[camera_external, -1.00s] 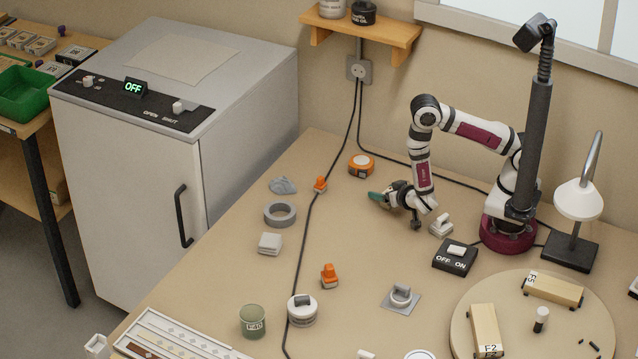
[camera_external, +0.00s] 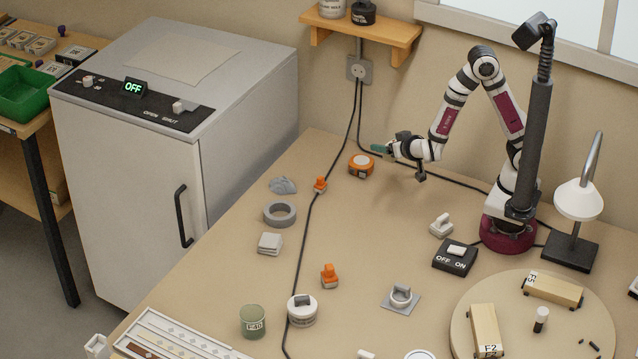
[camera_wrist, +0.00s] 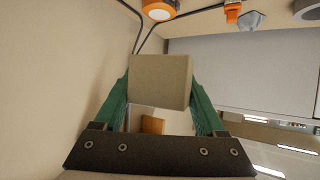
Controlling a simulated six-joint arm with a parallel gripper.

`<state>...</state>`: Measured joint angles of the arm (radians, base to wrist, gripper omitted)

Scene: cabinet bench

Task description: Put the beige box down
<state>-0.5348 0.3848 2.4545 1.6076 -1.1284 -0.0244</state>
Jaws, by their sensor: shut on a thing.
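My gripper (camera_external: 383,150) is raised above the bench near the back wall, its fingers pointing left. In the wrist view its green fingers are shut on the beige box (camera_wrist: 160,82), one on each side. The box shows as a plain beige block filling the space between the fingertips. In the external view the box is too small and too close in colour to the wall to make out. The gripper is above and slightly right of the orange tape measure (camera_external: 361,166), apart from the bench top.
A black cable runs along the wall and across the bench. An orange clip (camera_external: 320,185), a grey ring (camera_external: 280,214) and a grey lump (camera_external: 283,185) lie to the left. A switch box (camera_external: 455,258) sits near my base. The middle of the bench (camera_external: 370,235) is mostly clear.

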